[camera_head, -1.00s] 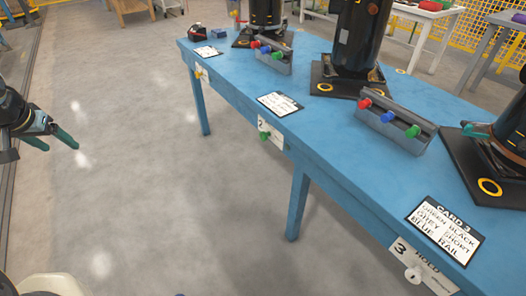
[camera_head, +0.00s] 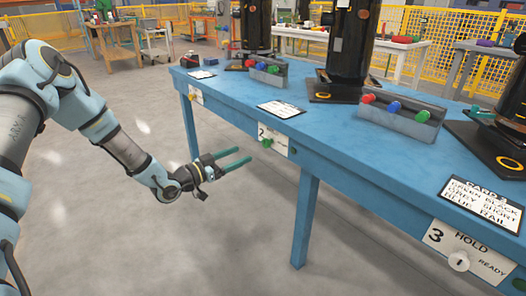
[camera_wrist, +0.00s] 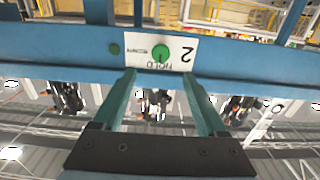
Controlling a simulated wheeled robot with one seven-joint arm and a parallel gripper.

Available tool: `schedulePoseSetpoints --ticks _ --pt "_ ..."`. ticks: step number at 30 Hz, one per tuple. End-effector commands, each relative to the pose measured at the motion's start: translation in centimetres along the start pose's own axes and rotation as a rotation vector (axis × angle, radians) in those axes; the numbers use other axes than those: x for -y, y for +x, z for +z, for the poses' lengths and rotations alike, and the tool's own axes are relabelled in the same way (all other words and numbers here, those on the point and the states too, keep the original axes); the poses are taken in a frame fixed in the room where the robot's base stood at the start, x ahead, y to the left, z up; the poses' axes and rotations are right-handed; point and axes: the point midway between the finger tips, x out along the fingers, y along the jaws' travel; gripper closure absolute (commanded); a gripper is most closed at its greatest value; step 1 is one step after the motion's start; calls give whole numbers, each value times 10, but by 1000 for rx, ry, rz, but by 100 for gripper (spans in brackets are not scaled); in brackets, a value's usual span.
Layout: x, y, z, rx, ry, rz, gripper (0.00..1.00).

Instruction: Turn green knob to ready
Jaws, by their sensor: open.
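The green knob (camera_head: 267,143) sits on the white number 2 plate (camera_head: 275,138) on the front edge of the blue table (camera_head: 345,165). In the wrist view the knob (camera_wrist: 161,53) and the plate appear upside down, with HOLD and READY lettering. A small dark mark on the knob seems to face HOLD. My gripper (camera_head: 244,155) is open and empty, its two green fingers reaching toward the plate. In the wrist view the knob lies between and beyond the fingertips (camera_wrist: 158,74), apart from them.
A smaller green round part (camera_wrist: 114,49) is beside the plate. A table leg (camera_head: 305,220) stands below. The floor (camera_head: 150,230) in front is clear.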

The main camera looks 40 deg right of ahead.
Motion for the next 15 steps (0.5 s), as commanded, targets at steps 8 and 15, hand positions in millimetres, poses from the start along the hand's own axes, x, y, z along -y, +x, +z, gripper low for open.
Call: schedulePoseSetpoints --ticks 8,15 --pt "-1 51 0 0 1 1 25" --pt "0 85 0 2 -1 0 25"
